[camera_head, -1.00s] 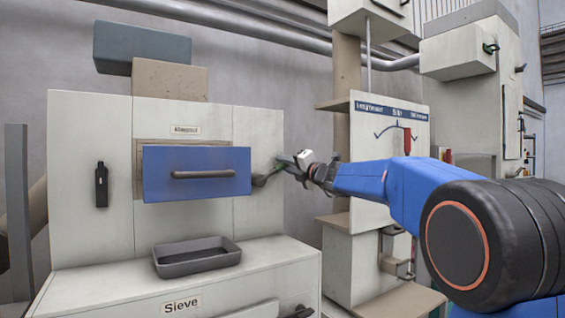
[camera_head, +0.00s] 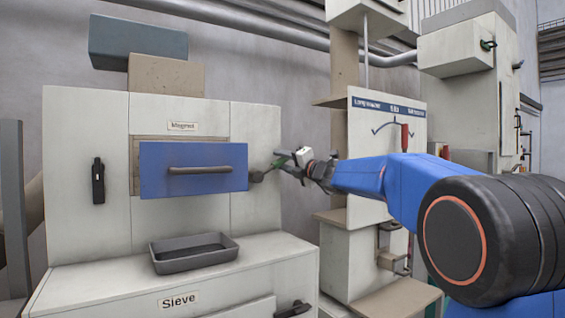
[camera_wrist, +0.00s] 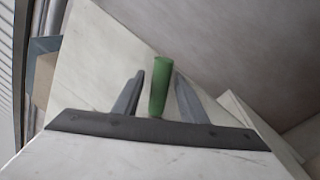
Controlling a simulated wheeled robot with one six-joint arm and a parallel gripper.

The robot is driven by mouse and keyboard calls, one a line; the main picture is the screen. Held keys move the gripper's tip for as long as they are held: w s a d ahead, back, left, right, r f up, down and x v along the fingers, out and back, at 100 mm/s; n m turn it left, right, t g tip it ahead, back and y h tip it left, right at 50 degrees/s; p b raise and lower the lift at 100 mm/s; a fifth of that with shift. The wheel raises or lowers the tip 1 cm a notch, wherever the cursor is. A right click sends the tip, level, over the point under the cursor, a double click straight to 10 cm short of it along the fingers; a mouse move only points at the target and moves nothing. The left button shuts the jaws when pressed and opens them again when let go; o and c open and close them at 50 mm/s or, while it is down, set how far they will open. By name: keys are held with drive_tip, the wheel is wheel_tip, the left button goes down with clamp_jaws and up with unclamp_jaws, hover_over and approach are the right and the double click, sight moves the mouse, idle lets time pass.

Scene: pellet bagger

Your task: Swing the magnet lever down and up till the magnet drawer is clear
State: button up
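The blue magnet drawer (camera_head: 194,183) has a dark bar handle and stands out from the pale cabinet under the "Magnet" label. The magnet lever (camera_head: 257,176) is at the cabinet's right side, its dark arm pointing right and slightly up. Its green grip (camera_head: 279,162) is at my gripper (camera_head: 287,160). In the wrist view the green grip (camera_wrist: 159,88) stands between the two fingers of my gripper (camera_wrist: 159,92), with a narrow gap showing on each side. The fingers look open around it. The drawer's inside is hidden.
A dark tray (camera_head: 193,263) rests on the ledge below the drawer, above the "Sieve" label. A black latch handle (camera_head: 98,181) is on the cabinet's left. A second machine with a dial panel (camera_head: 385,170) stands at the right, behind my arm.

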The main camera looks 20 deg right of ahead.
drive_tip(key=v, duration=1.7)
drive_tip(key=shift+f, duration=0.15)
drive_tip(key=shift+s+d, duration=0.1)
drive_tip(key=shift+c, duration=0.4)
drive_tip(key=shift+n, duration=0.3)
clamp_jaws()
drive_tip(key=w+a+f+n+h, duration=0.2)
drive_tip(key=w+f+n, duration=0.1)
drive_tip(key=w+n, duration=1.15)
drive_tip(key=shift+n+g, duration=0.4)
drive_tip(key=shift+n, duration=0.55)
drive_tip(key=shift+s+a+r, duration=0.35)
drive_tip(key=shift+a+r, duration=0.2)
drive_tip(key=shift+r, duration=0.25)
drive_tip(key=shift+s+a+r, duration=0.4)
drive_tip(key=shift+a+r, duration=0.2)
drive_tip(key=shift+r, duration=0.25)
